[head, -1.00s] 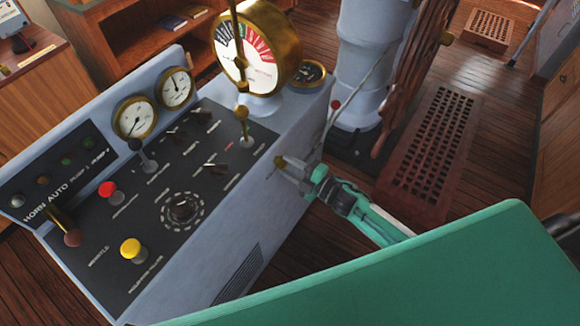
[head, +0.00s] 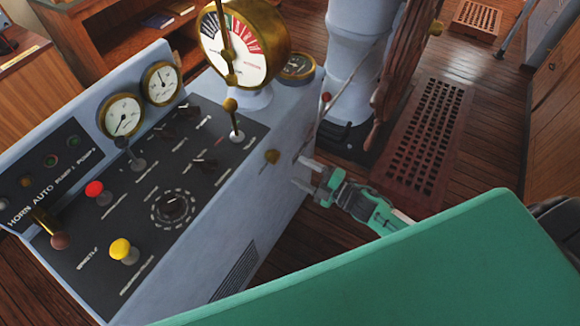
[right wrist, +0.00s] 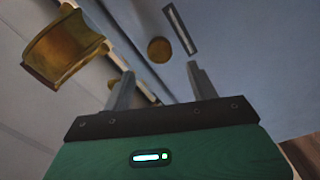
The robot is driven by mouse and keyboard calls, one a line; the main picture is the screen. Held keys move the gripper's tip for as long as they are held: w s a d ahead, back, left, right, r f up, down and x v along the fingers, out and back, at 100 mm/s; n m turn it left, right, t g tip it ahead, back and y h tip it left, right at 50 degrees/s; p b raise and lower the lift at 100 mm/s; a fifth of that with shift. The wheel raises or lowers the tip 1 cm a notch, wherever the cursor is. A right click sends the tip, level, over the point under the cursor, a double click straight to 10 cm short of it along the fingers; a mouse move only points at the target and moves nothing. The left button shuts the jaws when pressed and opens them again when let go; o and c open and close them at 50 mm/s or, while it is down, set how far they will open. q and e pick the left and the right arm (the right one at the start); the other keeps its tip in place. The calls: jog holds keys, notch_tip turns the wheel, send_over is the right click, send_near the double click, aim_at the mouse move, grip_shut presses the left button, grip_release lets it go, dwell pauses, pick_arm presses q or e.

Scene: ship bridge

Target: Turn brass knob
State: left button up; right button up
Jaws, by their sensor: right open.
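The brass knob (head: 271,156) sits on the pale grey right side wall of the console, below its top edge. How far the knob is turned cannot be told. My left gripper is not in view.
The console top (head: 205,215) carries levers, buttons and gauges. A brass-rimmed telegraph dial (head: 246,45) stands at its back end. A pale pedestal (head: 358,50) and a wooden wheel (head: 400,65) stand behind the gripper. A brown floor grating (head: 428,135) lies to the right.

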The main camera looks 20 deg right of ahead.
jog(key=b+v, duration=0.1)
jog(key=v, duration=0.5)
jog(key=shift+s, duration=0.15)
jog(key=shift+d+f, duration=0.1)
jog(key=shift+d, duration=0.05)
jog(key=s+d+f+m+g+h, duration=0.1)
jog(key=d+f+m+h, duration=0.25)
jog(key=f, duration=0.65)
jog(key=s+d+f+m+g+h, duration=0.1)
jog(key=s+d+f+m+h, duration=0.25)
jog(key=f, duration=0.65)
jog(key=s+f+m+g+h, duration=0.2)
jog(key=s+f+m, duration=0.15)
jog(key=f, duration=0.45)
jog(key=s+f+m+g+h, duration=0.1)
jog(key=s+f+m+g, duration=0.15)
jog(key=s+f, duration=0.4)
jog(key=s+a+f+m+g, duration=0.2)
jog(key=s+f, duration=0.5)
jog(key=s, duration=0.4)
jog(key=s+a+f+m+g+h, duration=0.1)
jog(key=s+a+f+m+g, duration=0.2)
jog(key=s+f, duration=0.5)
jog(key=s+a+g, duration=0.1)
jog(key=s+g, duration=0.1)
jog(key=s, duration=0.2)
jog(key=shift+a+m, duration=0.2)
jog(key=shift+m, duration=0.1)
jog(key=shift+d+r, duration=0.1)
